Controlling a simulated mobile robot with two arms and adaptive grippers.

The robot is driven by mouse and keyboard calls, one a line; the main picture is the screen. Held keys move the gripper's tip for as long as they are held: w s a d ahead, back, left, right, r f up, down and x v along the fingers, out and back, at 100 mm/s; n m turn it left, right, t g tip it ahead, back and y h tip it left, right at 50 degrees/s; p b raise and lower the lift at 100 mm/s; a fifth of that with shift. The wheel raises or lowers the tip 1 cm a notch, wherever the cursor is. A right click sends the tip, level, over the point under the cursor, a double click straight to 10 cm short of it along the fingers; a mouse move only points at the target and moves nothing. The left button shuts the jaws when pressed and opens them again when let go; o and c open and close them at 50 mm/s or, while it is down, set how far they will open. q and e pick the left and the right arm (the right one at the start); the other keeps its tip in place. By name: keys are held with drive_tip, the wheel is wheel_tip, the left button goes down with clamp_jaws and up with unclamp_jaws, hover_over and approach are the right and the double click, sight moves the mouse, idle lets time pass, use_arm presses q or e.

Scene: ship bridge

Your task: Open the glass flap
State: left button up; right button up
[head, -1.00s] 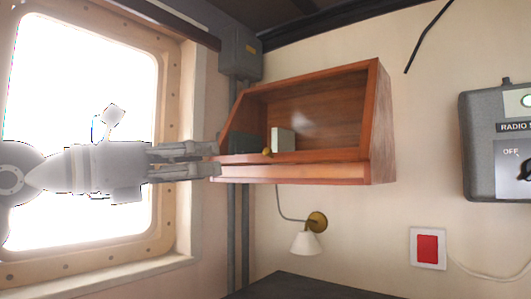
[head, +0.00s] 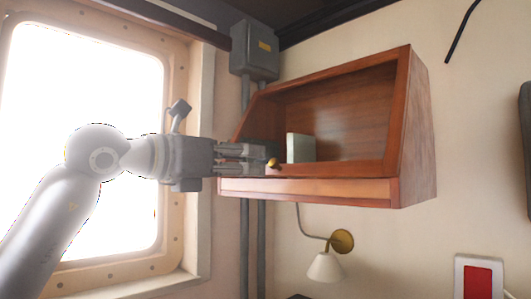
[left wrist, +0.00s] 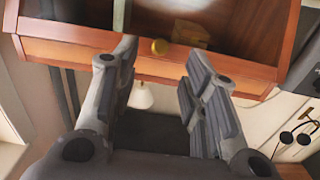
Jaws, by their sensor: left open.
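The glass flap (head: 345,115) is the clear sloped front of a wooden wall cabinet (head: 415,140); it looks closed. A small brass knob (head: 273,164) sits at its lower edge, and it also shows in the left wrist view (left wrist: 159,46). My left gripper (head: 268,158) is open and level with the knob, its fingertips right beside it. In the left wrist view, the knob appears between the two spread fingertips of my left gripper (left wrist: 162,52), slightly beyond them. I cannot tell whether they touch it. My right gripper is not in view.
A pale box-shaped item (head: 300,148) stands inside the cabinet. A wall lamp (head: 325,267) hangs below it. A grey junction box (head: 254,50) and pipes are on the wall at left, beside the bright window (head: 80,120). A red switch (head: 478,283) is at lower right.

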sight(271, 164)
use_arm(q)
drive_tip(key=p+x, duration=0.1)
drive_tip(key=x, duration=0.3)
drive_tip(key=shift+p+x, duration=0.6)
drive_tip(key=shift+x, duration=0.45)
drive_tip(key=shift+d+f, duration=0.15)
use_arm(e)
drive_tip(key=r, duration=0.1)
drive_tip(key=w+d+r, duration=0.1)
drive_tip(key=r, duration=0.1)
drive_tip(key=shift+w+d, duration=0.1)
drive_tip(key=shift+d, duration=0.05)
